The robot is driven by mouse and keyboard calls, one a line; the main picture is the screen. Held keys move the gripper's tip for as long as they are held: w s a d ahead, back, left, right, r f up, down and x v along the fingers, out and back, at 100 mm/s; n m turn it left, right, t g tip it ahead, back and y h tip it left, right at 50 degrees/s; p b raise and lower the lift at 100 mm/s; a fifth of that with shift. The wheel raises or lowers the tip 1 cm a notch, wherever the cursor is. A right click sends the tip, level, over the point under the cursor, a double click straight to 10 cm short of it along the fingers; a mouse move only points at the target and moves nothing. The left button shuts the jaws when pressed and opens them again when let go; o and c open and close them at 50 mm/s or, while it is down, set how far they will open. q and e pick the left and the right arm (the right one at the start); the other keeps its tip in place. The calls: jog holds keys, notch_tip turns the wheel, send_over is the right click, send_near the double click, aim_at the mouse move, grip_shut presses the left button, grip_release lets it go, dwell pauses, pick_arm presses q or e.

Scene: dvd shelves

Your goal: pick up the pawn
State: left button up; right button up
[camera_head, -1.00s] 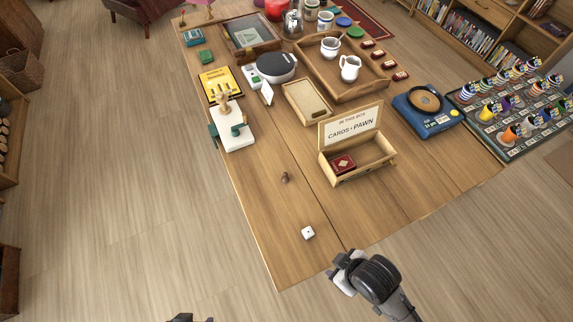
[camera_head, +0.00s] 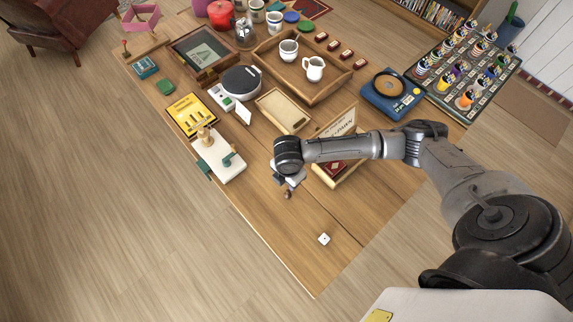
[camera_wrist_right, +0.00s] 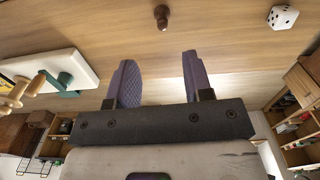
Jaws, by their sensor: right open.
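The pawn (camera_head: 288,194) is a small dark brown piece on the wooden table, near its left edge. In the right wrist view the pawn (camera_wrist_right: 161,15) stands at the top, beyond the fingertips and roughly in line with the gap between them. My right gripper (camera_wrist_right: 160,62) is open and empty, and not touching the pawn. In the head view my right gripper (camera_head: 289,178) is just above and behind the pawn, its fingers partly hidden by the wrist. My left gripper is out of view.
A white die (camera_head: 324,239) lies nearer the front; it also shows in the wrist view (camera_wrist_right: 283,17). The wooden cards box (camera_head: 350,170) is partly hidden behind my right arm.

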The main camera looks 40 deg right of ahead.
aim_at(288, 191)
jog(key=shift+s+a+f+p, duration=0.1)
jog(key=shift+f+p, duration=0.1)
jog(key=shift+f, duration=2.45)
jog(key=shift+s+a+f+p, duration=0.1)
jog(key=shift+f+p, duration=0.05)
jog(key=shift+f, duration=2.5)
grip_shut()
